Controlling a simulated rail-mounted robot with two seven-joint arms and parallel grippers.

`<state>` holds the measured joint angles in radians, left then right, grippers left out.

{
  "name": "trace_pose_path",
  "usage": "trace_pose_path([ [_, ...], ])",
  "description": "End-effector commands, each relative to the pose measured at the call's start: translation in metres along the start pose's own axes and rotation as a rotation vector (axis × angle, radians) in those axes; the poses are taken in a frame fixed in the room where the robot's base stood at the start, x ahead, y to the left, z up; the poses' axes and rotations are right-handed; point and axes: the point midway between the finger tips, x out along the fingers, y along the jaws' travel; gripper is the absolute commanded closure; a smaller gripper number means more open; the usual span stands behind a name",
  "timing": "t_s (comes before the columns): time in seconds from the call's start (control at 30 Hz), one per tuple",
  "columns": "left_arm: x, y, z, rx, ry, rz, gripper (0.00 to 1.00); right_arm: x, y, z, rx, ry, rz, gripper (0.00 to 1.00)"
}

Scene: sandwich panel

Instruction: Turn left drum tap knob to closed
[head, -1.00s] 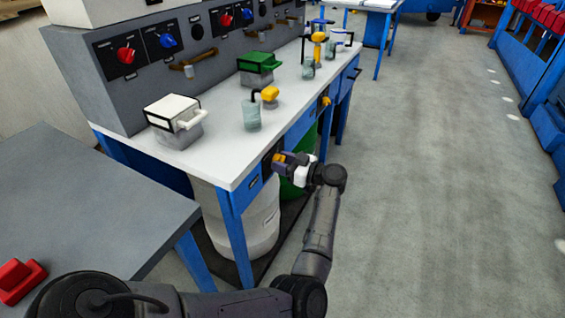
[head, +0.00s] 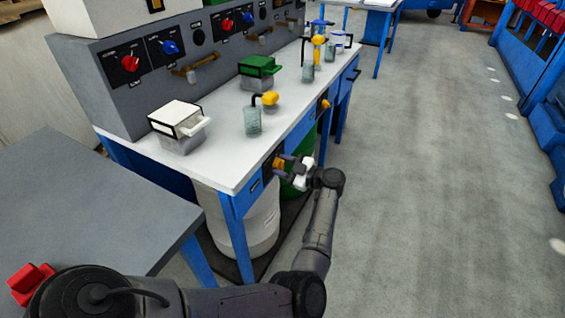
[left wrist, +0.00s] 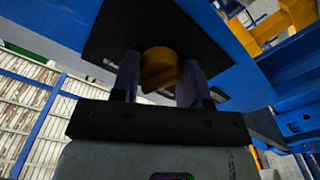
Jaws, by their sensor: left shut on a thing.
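The left drum tap knob (head: 277,163) is orange-yellow and sits on a dark plate on the bench's blue front, above the white drum. In the left wrist view the knob (left wrist: 159,68) shows between the two fingers, a finger on each side, with the dark panel behind it. My left gripper (head: 284,165) is shut on the knob; it also shows in the left wrist view (left wrist: 158,85). The gripper partly hides the knob in the head view, and its turn angle is hard to read. My right gripper is not in view.
The white drum (head: 255,228) and a green drum (head: 306,150) stand under the bench. A second orange knob (head: 325,104) is farther along the front. Lidded containers and a glass beaker (head: 252,121) stand on the white top (head: 222,160). A grey table (head: 85,215) is at left; floor at right is clear.

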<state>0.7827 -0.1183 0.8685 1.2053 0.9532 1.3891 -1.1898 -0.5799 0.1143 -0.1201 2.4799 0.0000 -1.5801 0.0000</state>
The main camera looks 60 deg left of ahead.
Motion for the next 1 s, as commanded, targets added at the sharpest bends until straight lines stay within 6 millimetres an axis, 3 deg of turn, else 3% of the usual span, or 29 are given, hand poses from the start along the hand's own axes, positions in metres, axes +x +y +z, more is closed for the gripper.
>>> trace_pose_path([
  [0.37,0.0,0.001,-0.001,-0.359,0.0,0.0,0.83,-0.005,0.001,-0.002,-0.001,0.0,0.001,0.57],
  [1.0,0.0,0.002,0.0,-0.908,0.001,0.0,0.83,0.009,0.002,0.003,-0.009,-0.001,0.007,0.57],
])
